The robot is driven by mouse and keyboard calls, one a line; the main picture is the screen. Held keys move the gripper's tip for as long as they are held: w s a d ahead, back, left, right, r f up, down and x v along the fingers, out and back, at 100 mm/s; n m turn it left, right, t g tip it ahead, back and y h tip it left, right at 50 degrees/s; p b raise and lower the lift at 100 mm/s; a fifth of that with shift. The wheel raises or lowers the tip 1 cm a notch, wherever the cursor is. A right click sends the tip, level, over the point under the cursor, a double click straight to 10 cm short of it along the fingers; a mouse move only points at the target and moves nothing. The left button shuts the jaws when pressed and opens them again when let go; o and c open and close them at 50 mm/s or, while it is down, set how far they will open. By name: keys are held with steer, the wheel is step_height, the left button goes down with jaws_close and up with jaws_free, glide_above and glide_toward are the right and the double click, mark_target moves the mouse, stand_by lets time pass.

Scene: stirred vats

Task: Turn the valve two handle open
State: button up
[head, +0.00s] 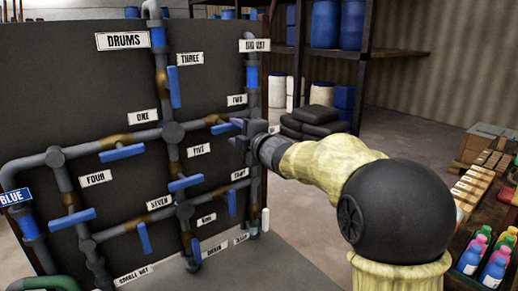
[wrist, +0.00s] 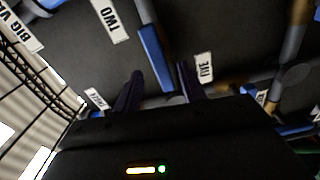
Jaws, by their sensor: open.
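The valve two handle (head: 221,128) is a short blue lever on a grey pipe of the dark panel, below and left of the TWO label (head: 237,100). In the head view it lies roughly in line with its sideways pipe. My gripper (head: 237,132) is at the right end of this handle, its dark fingers pointing at the panel. In the wrist view the blue handle (wrist: 152,55) runs down towards the gap of my open gripper (wrist: 160,84), a finger on each side of its lower end. I cannot tell whether the fingers touch it.
Other blue handles sit close by: valve one (head: 122,152), valve three (head: 174,88) and valve five (head: 186,183). Pipes and labels crowd the panel (head: 215,60) around my gripper. A table with bottles (head: 490,255) stands at the right.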

steer(key=b+v, duration=0.1)
steer(key=v, duration=0.9)
steer(key=shift+s, duration=0.2)
steer(key=shift+d, duration=0.15)
